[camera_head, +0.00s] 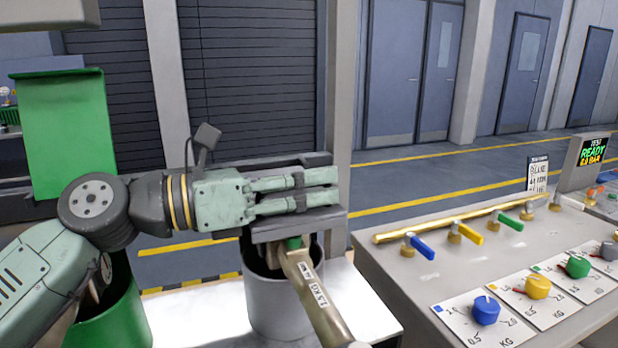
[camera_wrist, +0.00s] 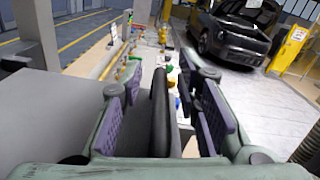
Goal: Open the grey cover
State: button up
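The grey cover (camera_head: 297,228) shows as a dark grey slab over the mouth of a light grey bin (camera_head: 270,305). Much of it is hidden behind my gripper, and I cannot tell its exact tilt. My gripper (camera_head: 325,188) points right in the head view and lies in front of the cover. In the wrist view my gripper's purple-padded fingers (camera_wrist: 165,105) stand apart. A dark bar (camera_wrist: 160,112) that looks like a handle runs between them, with gaps beside it. A flat grey panel (camera_wrist: 45,120), perhaps the cover, fills the left there.
A green cover (camera_head: 62,125) stands upright above a green bin (camera_head: 120,315) at left. A beige labelled handle (camera_head: 318,300) crosses the grey bin's front. A console (camera_head: 395,285) with coloured valves and knobs stands right. A car (camera_wrist: 235,35) is parked far off.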

grip_shut()
dwell(0.3)
dwell(0.6)
